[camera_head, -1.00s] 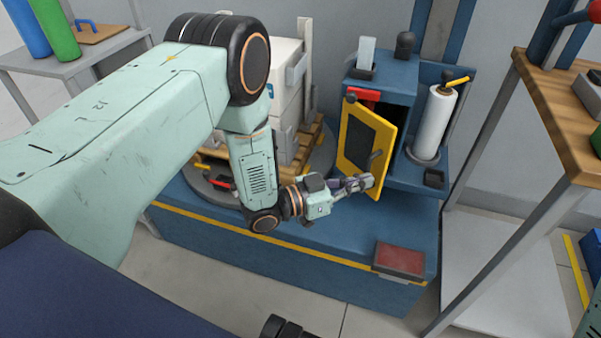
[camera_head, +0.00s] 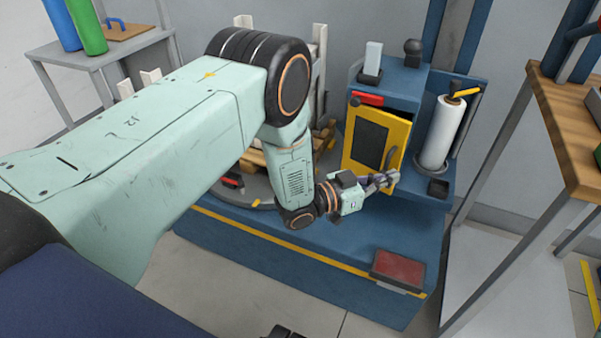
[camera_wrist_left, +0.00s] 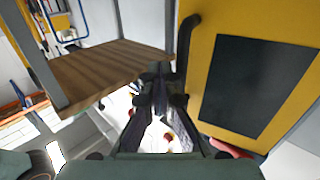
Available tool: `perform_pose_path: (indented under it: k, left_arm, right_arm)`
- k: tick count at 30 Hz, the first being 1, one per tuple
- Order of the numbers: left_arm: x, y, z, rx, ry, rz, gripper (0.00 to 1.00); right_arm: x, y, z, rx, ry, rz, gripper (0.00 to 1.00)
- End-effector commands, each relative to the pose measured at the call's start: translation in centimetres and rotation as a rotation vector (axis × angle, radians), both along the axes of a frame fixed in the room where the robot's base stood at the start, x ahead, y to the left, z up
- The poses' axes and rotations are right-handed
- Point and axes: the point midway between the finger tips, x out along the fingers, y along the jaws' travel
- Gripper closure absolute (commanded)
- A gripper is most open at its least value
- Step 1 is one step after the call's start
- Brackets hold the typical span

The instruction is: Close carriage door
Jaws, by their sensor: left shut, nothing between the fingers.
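The carriage door (camera_head: 357,158) is a yellow panel with a dark window and a black handle (camera_head: 391,159) near its right edge. It stands slightly ajar on the blue carriage, with a narrow dark gap along its right side. My left gripper (camera_head: 388,179) is shut and empty, with its fingertips at the door's lower right part, below the handle. I cannot tell whether they touch. In the left wrist view the door (camera_wrist_left: 210,50) fills the right side, and the shut fingers (camera_wrist_left: 157,75) lie beside the handle (camera_wrist_left: 185,45). My right gripper is not clearly in view.
A roll of white film (camera_head: 438,134) stands right of the carriage. A red lever (camera_head: 367,98) sits above the door. A red pad (camera_head: 398,267) lies on the blue base's front corner. A wooden-topped table (camera_head: 560,125) stands at right.

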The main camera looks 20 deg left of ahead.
Motion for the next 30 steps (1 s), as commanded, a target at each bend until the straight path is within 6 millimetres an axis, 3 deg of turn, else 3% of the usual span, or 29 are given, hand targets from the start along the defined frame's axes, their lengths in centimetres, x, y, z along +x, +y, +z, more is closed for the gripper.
perform_pose_path:
  k: [12,30]
  left_arm:
    - [2.1,-1.0,0.0,0.000,-0.001,-0.002,1.00]
    - [2.3,-1.3,0.0,0.000,-0.001,-0.001,1.00]
  right_arm:
    - [0.0,0.0,-0.6,0.000,0.000,0.000,1.00]
    - [0.0,0.0,-0.7,0.000,0.000,0.000,1.00]
